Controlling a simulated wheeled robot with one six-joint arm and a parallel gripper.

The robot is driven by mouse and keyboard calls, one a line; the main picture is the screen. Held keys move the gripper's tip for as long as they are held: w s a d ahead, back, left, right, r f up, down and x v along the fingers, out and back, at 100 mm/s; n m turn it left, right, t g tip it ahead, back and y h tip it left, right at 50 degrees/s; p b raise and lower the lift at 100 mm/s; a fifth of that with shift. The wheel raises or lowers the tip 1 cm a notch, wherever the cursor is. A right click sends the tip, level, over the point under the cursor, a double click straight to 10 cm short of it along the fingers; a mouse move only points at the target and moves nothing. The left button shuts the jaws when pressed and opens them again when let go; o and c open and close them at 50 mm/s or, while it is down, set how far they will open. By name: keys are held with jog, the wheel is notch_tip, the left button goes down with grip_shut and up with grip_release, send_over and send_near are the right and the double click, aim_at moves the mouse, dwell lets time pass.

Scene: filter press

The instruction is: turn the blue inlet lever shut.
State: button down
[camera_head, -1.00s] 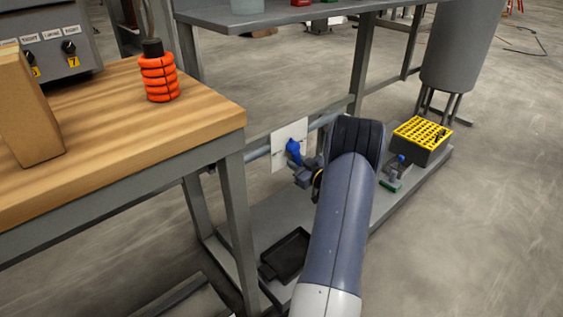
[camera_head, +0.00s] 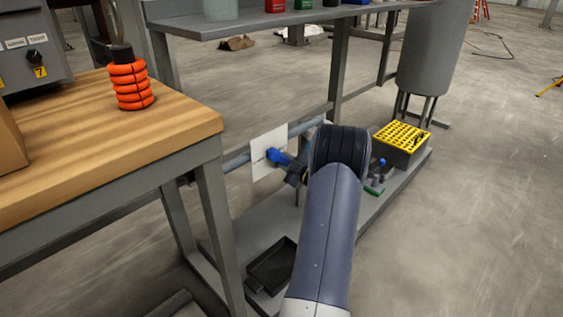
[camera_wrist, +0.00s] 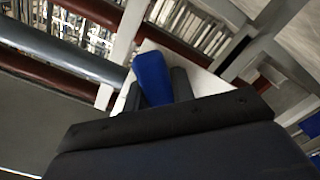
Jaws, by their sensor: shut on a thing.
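The blue inlet lever (camera_head: 277,156) sits in front of a white plate (camera_head: 262,166) on the pipe in the head view. It points to the left and a little up from my gripper (camera_head: 288,165). In the wrist view the blue lever (camera_wrist: 153,78) stands between the two dark fingers of my gripper (camera_wrist: 155,88), which are shut on it. The white plate (camera_wrist: 198,76) lies behind it. The lever's pivot and the valve body are hidden by my gripper and arm.
A wooden-topped bench (camera_head: 170,120) with an orange coil stands left. A grey shelf runs above. Below, a low platform holds a black tray (camera_head: 273,266) and a yellow-topped crate (camera_head: 403,140). A blue-topped green fitting (camera_head: 376,180) sits right of my arm.

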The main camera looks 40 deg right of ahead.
jog(key=shift+r, duration=0.1)
dwell(0.3)
jog(key=c, duration=1.5)
grip_release()
jog(key=s+p, duration=0.3)
jog(key=s, duration=0.7)
jog(key=shift+s+d+p, duration=0.15)
jog(key=shift+s+p, duration=0.15)
jog(key=shift+s, duration=0.1)
jog(key=shift+w, duration=0.1)
jog(key=w+b, duration=0.2)
jog(key=w, duration=0.3)
jog(key=w+b, duration=0.2)
jog(key=w, duration=0.4)
jog(key=shift+a, duration=0.2)
jog(key=shift+s, duration=0.2)
jog(key=shift+a+f+m, duration=0.1)
jog(key=shift+f+m, duration=0.1)
jog(key=shift+m, duration=0.1)
